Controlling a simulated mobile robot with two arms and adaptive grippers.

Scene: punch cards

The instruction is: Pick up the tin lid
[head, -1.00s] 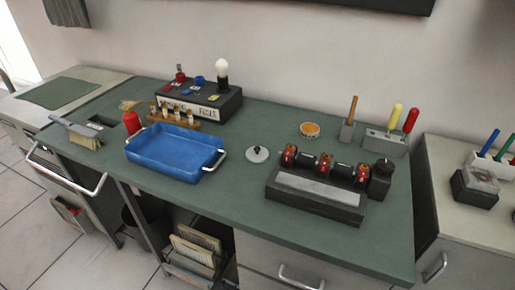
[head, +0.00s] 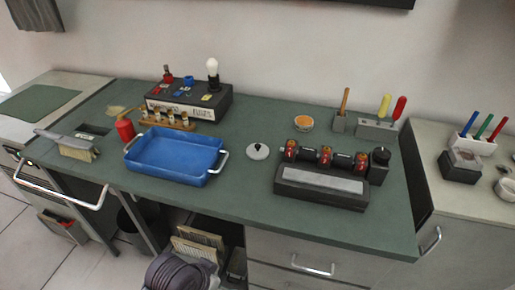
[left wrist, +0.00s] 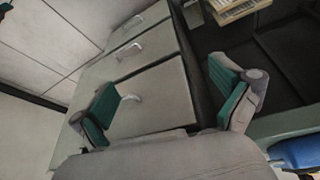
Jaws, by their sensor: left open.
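A round grey lid with a small dark knob (head: 258,151), which looks like the tin lid, lies flat on the green worktop (head: 250,200) in the head view. It sits between the blue tray and the dark block with the rollers. A round tin with orange contents (head: 304,122) stands behind it. My left gripper (left wrist: 165,88) is open and empty in the left wrist view, its green pads wide apart, facing drawer fronts and the floor below the worktop. The lid is not in that view. My right gripper is not in view.
A blue tray (head: 150,166) with metal handles stands left of the lid. A dark block with red-and-black rollers (head: 320,183) stands right of it. A box with a bulb (head: 188,102) is at the back. The worktop around the lid is clear.

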